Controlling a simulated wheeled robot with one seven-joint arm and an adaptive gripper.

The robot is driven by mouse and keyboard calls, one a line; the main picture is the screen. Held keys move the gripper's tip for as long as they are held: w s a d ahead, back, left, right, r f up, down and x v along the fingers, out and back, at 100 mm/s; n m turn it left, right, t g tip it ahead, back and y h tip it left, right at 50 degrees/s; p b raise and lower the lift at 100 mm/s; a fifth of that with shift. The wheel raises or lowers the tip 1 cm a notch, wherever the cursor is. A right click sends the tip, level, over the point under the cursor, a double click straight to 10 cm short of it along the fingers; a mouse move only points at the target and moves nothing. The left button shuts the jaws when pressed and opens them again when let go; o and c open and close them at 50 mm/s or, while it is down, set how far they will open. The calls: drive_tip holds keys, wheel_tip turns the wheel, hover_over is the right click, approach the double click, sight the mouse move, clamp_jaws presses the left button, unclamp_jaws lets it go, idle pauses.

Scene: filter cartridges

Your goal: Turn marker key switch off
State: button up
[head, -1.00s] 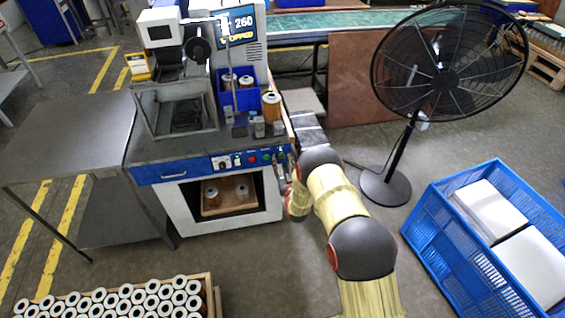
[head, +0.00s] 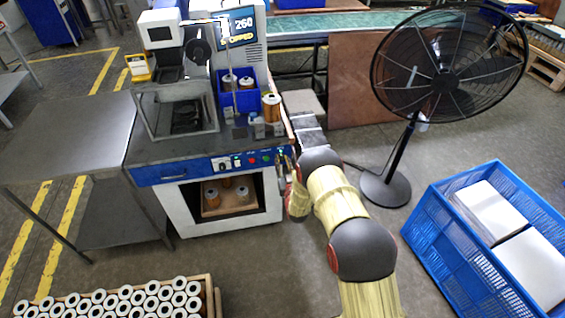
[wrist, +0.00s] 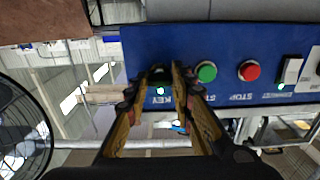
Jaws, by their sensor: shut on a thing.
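The marker's key switch (wrist: 160,73) is a dark knob at the left end of the blue control panel (wrist: 230,50) in the wrist view. A lit indicator and a KEY label sit beside it. My gripper (wrist: 163,76) has its two fingertips closed around the key, one on each side, and they hide part of it, so its exact angle is hard to read. In the head view my gripper (head: 285,160) is at the right end of the machine's blue front panel (head: 160,173), and the key is hidden there.
A green button (wrist: 206,71), a red stop button (wrist: 249,71) and a white rocker switch (wrist: 290,72) lie close beside the key. A black fan (head: 447,75) stands right of my arm. A blue crate (head: 440,215) is at the lower right.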

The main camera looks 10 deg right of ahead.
drive_tip(key=shift+n, duration=0.3)
clamp_jaws()
drive_tip(key=shift+a+n+b, duration=0.1)
drive_tip(key=shift+n+b, duration=4.3)
drive_tip(key=shift+n, duration=4.3)
drive_tip(key=o, duration=1)
unclamp_jaws()
drive_tip(key=shift+c, duration=0.2)
drive_tip(key=shift+o, duration=0.4)
